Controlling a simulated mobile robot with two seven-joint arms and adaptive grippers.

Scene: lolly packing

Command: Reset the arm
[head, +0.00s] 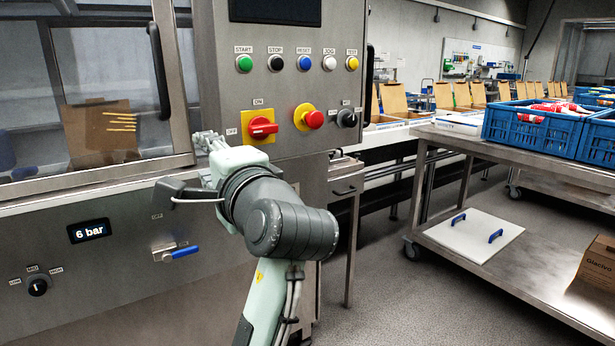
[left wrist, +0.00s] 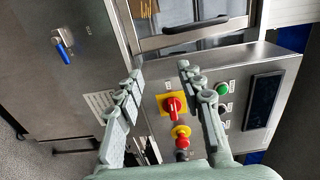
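My left arm rises in the lower middle of the head view, bent at a grey joint. My left gripper (head: 208,140) is in front of the steel machine, just left of the red rotary switch (head: 262,127) on its yellow plate. In the left wrist view the gripper (left wrist: 160,70) has its two fingers spread apart with nothing between them. The red switch (left wrist: 173,106) shows beyond the gap, and I see no contact with it. My right gripper is in neither view.
The control panel has a red mushroom button (head: 314,119), several coloured buttons and a black knob (head: 346,118). A blue-handled valve (head: 180,253) sits lower on the machine. At right a steel cart (head: 470,140) carries blue crates (head: 530,127). Open floor lies between the machine and the cart.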

